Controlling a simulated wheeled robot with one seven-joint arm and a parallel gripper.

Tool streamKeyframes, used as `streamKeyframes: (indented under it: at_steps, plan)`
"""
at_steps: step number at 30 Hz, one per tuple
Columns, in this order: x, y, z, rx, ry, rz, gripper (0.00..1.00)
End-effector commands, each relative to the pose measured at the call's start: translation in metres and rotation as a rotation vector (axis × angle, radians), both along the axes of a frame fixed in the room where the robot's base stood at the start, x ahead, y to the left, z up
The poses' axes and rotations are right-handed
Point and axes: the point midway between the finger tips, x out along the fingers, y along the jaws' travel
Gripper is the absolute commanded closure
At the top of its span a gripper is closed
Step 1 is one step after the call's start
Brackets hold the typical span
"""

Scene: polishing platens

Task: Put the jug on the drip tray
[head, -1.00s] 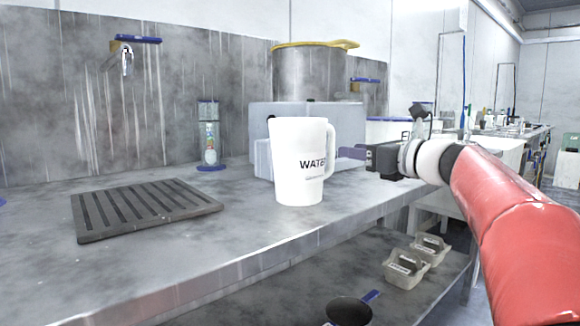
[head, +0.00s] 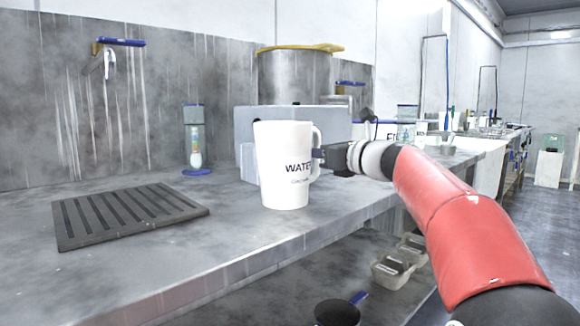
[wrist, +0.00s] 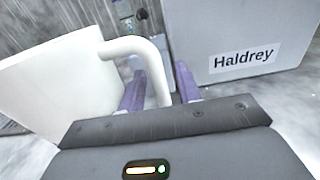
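The white jug (head: 283,172), marked "WATER", stands upright on the grey bench, its handle facing right. The drip tray (head: 130,214), a dark slatted plate, lies flat and empty on the bench to the jug's left. My gripper (head: 318,156) is at the handle side of the jug. In the wrist view my gripper (wrist: 160,72) has its two purple fingers apart, with the jug's handle (wrist: 158,75) between them. A gap shows between the handle and the right finger. The jug's white wall (wrist: 55,90) fills the left of that view.
A grey box (head: 300,122), labelled "Haldrey" in the wrist view (wrist: 235,45), stands close behind the jug. A large pot (head: 285,75) is behind it. A blue-based dispenser (head: 194,140) stands at the back wall. The bench between jug and tray is clear.

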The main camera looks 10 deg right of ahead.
Motion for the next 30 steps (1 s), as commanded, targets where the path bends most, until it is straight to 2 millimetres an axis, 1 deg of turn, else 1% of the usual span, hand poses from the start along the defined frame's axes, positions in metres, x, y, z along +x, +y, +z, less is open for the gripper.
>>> streamKeyframes:
  at_steps: [1, 7, 23, 30]
  plan:
    - [0.000, 0.000, 0.000, 0.000, 0.000, 0.000, 0.73]
    - [0.000, 0.000, 0.000, 0.000, 0.000, 0.000, 1.00]
    - [-0.001, 0.000, 0.002, 0.000, -0.001, 0.000, 1.00]
    - [-0.001, 0.000, 0.013, 0.000, -0.003, 0.001, 1.00]
